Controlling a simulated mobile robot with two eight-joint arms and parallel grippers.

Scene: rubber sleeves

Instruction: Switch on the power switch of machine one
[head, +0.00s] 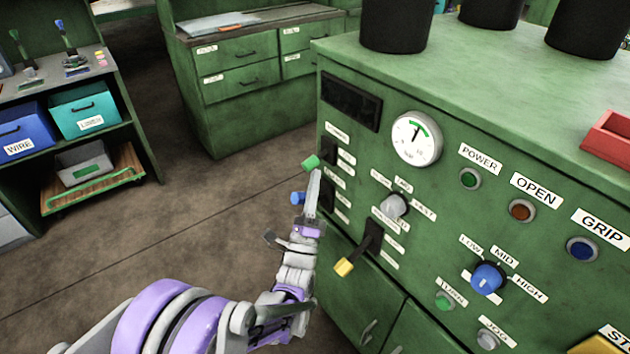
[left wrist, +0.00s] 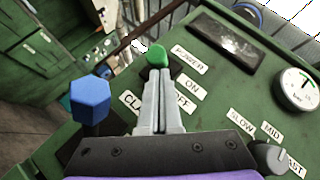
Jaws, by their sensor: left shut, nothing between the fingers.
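The green machine (head: 470,120) fills the right of the head view. Its power switch is a lever with a green knob (head: 311,162); in the left wrist view the knob (left wrist: 157,54) stands beside the POWER label, above ON and OFF. My left gripper (head: 314,176) is shut and empty, its tips right below the green knob. In the left wrist view the fingertips (left wrist: 158,74) overlap the knob's lower edge; I cannot tell if they touch. The lever's stem is mostly hidden, so its position is unclear. My right gripper is not in view.
A blue-knobbed lever (head: 298,198) sits just below the green one, close beside my fingers; its knob (left wrist: 90,98) is large in the wrist view. A yellow-tipped lever (head: 344,266), dials and a gauge (head: 416,138) are on the panel. Open floor lies to the left.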

